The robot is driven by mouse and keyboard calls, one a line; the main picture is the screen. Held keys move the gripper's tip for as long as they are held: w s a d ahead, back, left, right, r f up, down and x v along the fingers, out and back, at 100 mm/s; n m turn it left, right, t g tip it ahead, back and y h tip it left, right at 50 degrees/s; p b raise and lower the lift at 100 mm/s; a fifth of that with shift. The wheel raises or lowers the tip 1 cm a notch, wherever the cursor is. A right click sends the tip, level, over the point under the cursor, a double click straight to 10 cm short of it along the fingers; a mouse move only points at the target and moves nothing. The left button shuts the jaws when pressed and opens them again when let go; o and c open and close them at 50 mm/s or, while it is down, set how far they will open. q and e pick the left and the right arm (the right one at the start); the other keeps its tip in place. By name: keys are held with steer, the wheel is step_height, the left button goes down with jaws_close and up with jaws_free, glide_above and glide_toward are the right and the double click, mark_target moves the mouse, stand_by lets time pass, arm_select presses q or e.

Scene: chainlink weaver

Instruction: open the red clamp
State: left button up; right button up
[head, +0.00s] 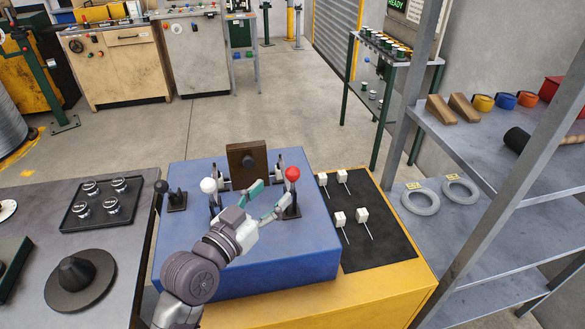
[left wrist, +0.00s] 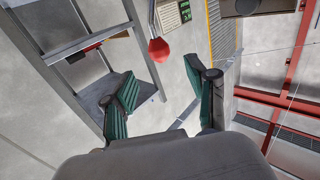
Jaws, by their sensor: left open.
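The red clamp (head: 292,189) is an upright lever with a round red knob, standing at the right part of a blue box top (head: 245,245). Its red knob (left wrist: 158,50) also shows in the left wrist view, above and between my fingertips. My left gripper (head: 270,195) is open and empty, with green-padded fingers spread. It is just left of and below the red knob in the head view. Both fingers show in the left wrist view (left wrist: 165,95); no contact with the knob is visible there. My right gripper is in neither view.
A white-knobbed lever (head: 209,186) and a black-knobbed lever (head: 163,187) stand left on the blue box. A brown block (head: 247,163) stands behind the gripper. A black mat (head: 378,250) with several white pieces lies right. A shelf post (head: 500,185) stands farther right.

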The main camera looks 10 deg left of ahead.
mark_target(289, 177)
arm_select(q)
steer(key=p+x, duration=0.1)
steer(key=x, duration=0.7)
steer(key=shift+w+d+p, duration=0.25)
steer(key=shift+w+p, duration=0.1)
jaws_close()
